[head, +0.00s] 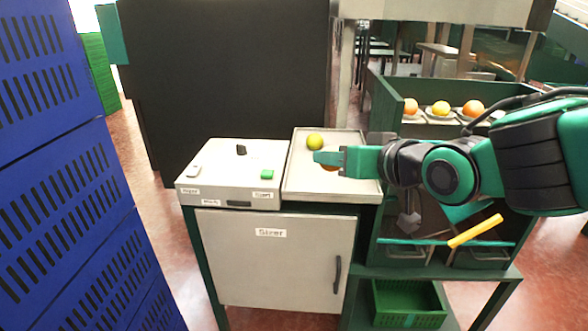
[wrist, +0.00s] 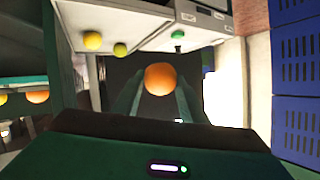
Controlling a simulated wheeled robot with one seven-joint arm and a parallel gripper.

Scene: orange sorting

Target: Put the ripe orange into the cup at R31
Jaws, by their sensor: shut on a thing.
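My gripper (head: 328,158) is shut on an orange fruit (wrist: 160,79), which sits between its two fingers in the wrist view. In the head view the fingers hide most of this orange, and only a small part shows below them. The gripper is over the pale tray (head: 302,183) on the sizer bench. Several pale cups (head: 440,115) stand in a row in the green rack at the right, and at least three hold orange or yellow-orange fruits. I cannot read an R31 label or tell which cup it marks.
The sizer panel (head: 232,180) with a green button is left of the tray. Blue crates (head: 60,180) stand at the far left.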

